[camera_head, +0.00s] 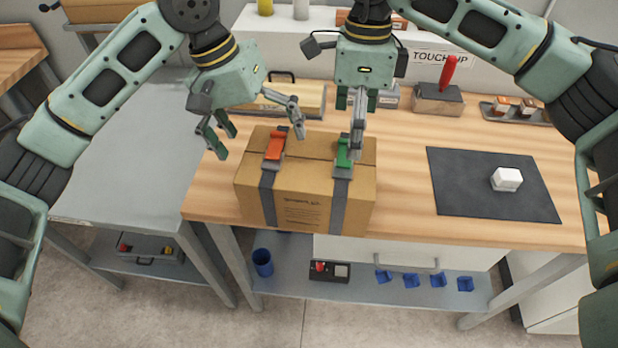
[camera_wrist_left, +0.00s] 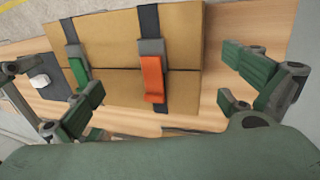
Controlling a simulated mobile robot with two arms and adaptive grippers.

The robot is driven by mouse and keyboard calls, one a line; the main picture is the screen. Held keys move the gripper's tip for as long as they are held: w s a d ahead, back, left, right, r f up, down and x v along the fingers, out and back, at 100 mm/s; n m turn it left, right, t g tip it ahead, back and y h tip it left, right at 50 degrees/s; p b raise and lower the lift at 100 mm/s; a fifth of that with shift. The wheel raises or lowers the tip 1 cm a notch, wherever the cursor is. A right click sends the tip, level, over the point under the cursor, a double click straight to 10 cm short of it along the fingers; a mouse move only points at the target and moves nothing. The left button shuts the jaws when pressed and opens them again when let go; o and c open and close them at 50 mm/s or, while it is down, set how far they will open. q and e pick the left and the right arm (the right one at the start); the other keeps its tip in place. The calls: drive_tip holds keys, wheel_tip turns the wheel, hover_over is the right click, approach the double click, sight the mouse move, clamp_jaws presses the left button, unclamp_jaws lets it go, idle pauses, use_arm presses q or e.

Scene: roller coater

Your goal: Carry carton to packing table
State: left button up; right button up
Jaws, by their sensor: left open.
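The brown carton (camera_head: 305,185) sits on the wooden bench top (camera_head: 400,210) at its front left. Two dark straps cross it, one with an orange handle (camera_head: 275,145), one with a green handle (camera_head: 343,152). My left gripper (camera_head: 258,125) is open and empty above the carton's left rear, near the orange handle. The left wrist view shows its spread fingers (camera_wrist_left: 170,88), with the carton (camera_wrist_left: 120,40) and orange handle (camera_wrist_left: 152,78) beyond. My right gripper (camera_head: 357,125) is over the green handle; its fingers overlap it, so contact and opening are unclear. I cannot tell which surface is the packing table.
A bare grey table (camera_head: 130,170) stands left of the bench. A wooden-topped table (camera_head: 18,50) is at the far left. A dark mat (camera_head: 465,195) with a white block (camera_head: 506,179) lies right of the carton. A red-handled tool (camera_head: 447,72) stands behind.

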sight(269, 149)
use_arm(q)
drive_tip(key=shift+x, duration=1.6)
use_arm(e)
drive_tip(key=shift+s+f, duration=0.2)
drive_tip(key=shift+f, duration=1.35)
